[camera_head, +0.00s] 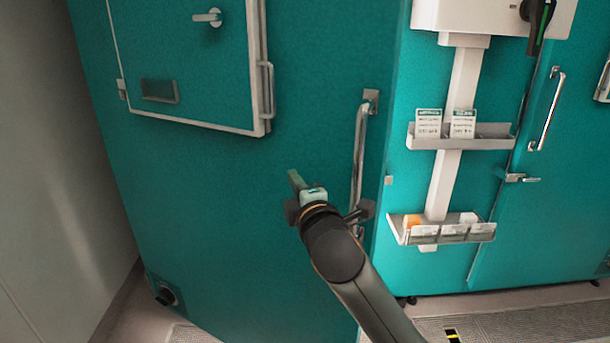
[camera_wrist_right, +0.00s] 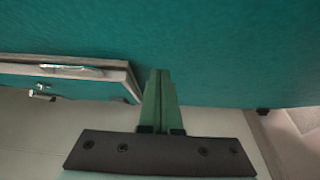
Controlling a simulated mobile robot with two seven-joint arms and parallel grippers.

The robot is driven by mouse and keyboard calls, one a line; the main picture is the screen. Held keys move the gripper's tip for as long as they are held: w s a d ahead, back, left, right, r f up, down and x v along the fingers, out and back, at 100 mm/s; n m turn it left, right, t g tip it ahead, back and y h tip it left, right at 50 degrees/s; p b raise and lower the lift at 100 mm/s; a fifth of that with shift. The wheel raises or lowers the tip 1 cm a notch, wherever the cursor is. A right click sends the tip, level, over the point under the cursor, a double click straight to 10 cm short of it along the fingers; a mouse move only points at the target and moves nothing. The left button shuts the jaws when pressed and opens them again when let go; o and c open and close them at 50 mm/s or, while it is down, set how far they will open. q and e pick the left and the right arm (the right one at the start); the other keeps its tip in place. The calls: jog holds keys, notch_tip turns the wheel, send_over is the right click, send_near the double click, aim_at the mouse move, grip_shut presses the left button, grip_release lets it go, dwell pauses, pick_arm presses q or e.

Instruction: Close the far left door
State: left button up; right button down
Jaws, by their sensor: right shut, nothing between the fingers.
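The far left door (camera_head: 215,215) is a large teal panel with a small framed hatch at its upper left and a long vertical metal handle (camera_head: 360,145) near its right edge. Its bottom edge slants towards me on the right, so it appears to stand ajar. My right gripper (camera_head: 293,178) is in front of the door face, left of the handle and below the hatch. Its green fingers (camera_wrist_right: 158,72) are shut and empty. In the right wrist view they point at the teal surface (camera_wrist_right: 225,50); I cannot tell whether they touch it. My left gripper is out of view.
The hatch (camera_head: 185,60) has its own side handle. Right of the door, a white post (camera_head: 458,110) carries two small trays with cards, beside another teal door (camera_head: 560,190) with a handle. A grey wall (camera_head: 45,170) stands left. Floor grating lies at lower right.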

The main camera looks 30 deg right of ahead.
aim_at(300, 164)
jog(key=d, duration=0.1)
jog(key=w+d, duration=0.1)
jog(key=d, duration=0.1)
jog(key=shift+w, duration=0.3)
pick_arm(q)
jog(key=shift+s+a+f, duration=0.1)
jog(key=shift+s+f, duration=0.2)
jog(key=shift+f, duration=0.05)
pick_arm(e)
jog(key=shift+w+d, duration=0.1)
jog(key=shift+d, duration=0.15)
jog(key=shift+d, duration=0.1)
